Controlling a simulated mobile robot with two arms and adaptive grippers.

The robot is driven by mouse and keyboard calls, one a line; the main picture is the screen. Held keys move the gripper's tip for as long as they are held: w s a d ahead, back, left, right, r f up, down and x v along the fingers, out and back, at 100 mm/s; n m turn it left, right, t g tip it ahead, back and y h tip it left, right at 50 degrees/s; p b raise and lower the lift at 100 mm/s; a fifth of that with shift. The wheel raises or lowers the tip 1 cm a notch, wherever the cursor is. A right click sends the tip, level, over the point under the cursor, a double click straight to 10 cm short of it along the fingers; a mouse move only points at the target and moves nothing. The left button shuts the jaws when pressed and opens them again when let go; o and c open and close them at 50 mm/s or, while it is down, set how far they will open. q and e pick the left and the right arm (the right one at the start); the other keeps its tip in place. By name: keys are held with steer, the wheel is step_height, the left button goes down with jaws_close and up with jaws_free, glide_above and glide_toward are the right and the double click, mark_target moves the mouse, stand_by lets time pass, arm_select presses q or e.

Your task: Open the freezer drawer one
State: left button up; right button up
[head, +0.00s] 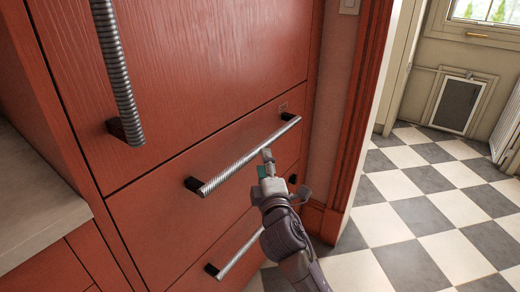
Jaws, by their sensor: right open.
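The red wooden freezer unit fills the left and middle of the head view. Its upper drawer (165,222) is closed, with its front flush with the panel above. A ribbed silver bar handle (235,163) on black mounts runs across this drawer. My right gripper (268,160) is open at the right half of this handle, with its fingertips close to the bar. I cannot tell whether they touch it. A lower drawer, also closed, has a similar handle (240,254), partly hidden behind my right arm. My left gripper is not in view.
A tall red door (200,70) with a vertical ribbed handle (118,75) is above the drawers. A pale countertop (35,200) is at the left. A red door frame (358,110) stands at the right, with open checkered floor (420,215) beyond it.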

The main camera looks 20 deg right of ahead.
mark_target(260, 148)
steer(key=w, duration=0.4)
steer(key=w+d+r, duration=0.1)
steer(key=w, duration=0.2)
steer(key=shift+b, duration=0.35)
steer(key=shift+f, duration=0.1)
jaws_close()
